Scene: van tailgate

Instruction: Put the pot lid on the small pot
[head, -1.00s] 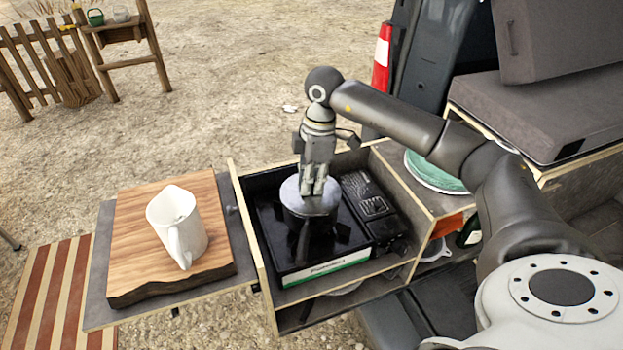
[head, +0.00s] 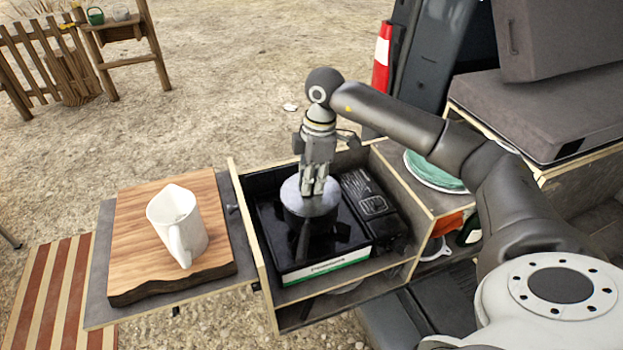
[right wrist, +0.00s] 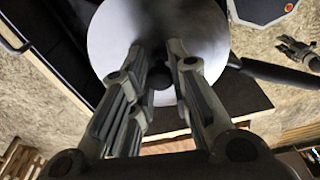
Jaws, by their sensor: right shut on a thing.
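The pot lid (head: 292,193) is a round grey metal disc. It also fills the upper middle of the right wrist view (right wrist: 205,45). My right gripper (head: 312,190) points down at the middle of the lid and is shut on its dark knob, with one finger on each side in the right wrist view (right wrist: 160,75). The small dark pot (head: 309,224) is directly under the lid on the black stove; the lid looks level over its top. I cannot tell whether the lid touches the rim all round.
The black camping stove (head: 270,235) sits in a wooden drawer (head: 245,215) with raised walls. A white jug (head: 178,225) stands on a wooden board (head: 130,240) at left. A green plate (head: 432,172) lies on the counter at right.

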